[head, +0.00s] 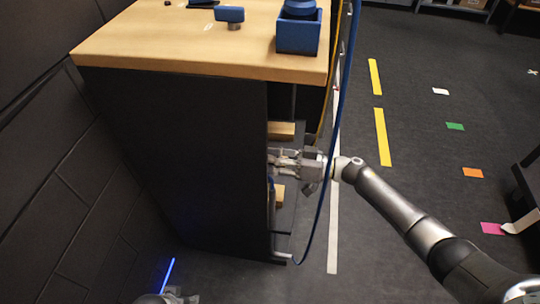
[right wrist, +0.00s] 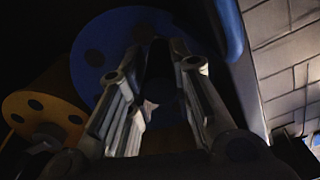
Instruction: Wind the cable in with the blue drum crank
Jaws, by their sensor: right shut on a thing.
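The blue drum (right wrist: 110,40) shows in the right wrist view as a disc with dark holes, just beyond my right gripper (right wrist: 158,65). That gripper is shut on the blue drum crank, which is mostly hidden in shadow between the fingers. In the head view my right gripper (head: 282,163) reaches into the open side of the bench, and the drum is hidden there. The blue cable (head: 347,60) hangs down past my right wrist in a long loop near the floor. A small part of what looks like my left gripper (head: 172,297) shows at the bottom edge.
An orange drum (right wrist: 45,105) is left of the blue one. The bench (head: 190,45) carries a blue box (head: 298,38) and a blue T-shaped part (head: 231,15). A yellow cable (head: 329,95) hangs beside the blue one. The floor to the right is open, with coloured markers.

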